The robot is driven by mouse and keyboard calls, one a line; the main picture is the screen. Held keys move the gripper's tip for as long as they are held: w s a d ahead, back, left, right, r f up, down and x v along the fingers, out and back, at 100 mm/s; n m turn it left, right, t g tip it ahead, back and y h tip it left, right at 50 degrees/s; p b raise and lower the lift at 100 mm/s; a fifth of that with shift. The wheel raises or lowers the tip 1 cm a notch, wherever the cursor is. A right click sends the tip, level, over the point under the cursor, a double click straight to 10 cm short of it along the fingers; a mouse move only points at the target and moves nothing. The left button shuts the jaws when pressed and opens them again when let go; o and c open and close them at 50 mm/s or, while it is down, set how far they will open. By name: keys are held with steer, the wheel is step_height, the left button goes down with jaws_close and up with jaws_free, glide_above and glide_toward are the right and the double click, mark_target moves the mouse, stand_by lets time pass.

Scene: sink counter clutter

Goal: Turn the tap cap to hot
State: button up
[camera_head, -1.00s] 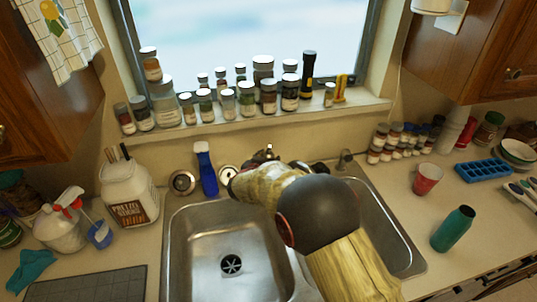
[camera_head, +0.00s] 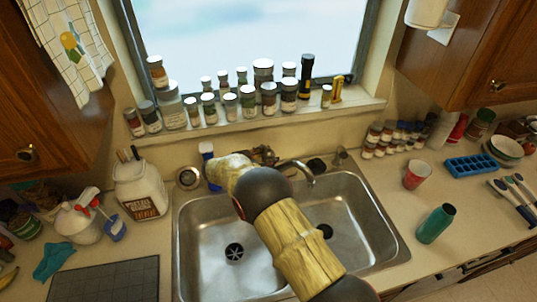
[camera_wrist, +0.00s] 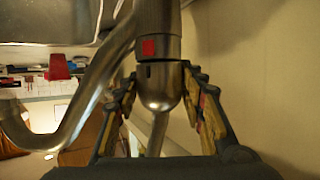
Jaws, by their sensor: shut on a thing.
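The metal tap stands behind the sink in the head view, its curved spout (camera_head: 300,169) pointing right over the basins. In the wrist view the tap is close up, with a red mark (camera_wrist: 148,48) on its cylindrical body and a rounded end, the tap cap (camera_wrist: 160,92), beside it. My gripper (camera_wrist: 160,82) has one finger on each side of the tap cap and is shut on it. The exact finger contact is partly hidden. In the head view my arm covers the gripper and part of the tap.
A double steel sink (camera_head: 205,235) lies below my arm. A blue bottle (camera_head: 207,150) stands close behind my arm, mostly hidden. Several jars line the sill.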

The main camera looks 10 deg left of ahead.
steer(key=shift+f+g, duration=0.1)
steer(key=shift+g, duration=0.2)
steer(key=o, duration=0.9)
steer(key=shift+m, duration=0.3)
steer(key=v, duration=1.2)
steer(key=shift+a, duration=0.15)
steer(key=shift+f, duration=0.15)
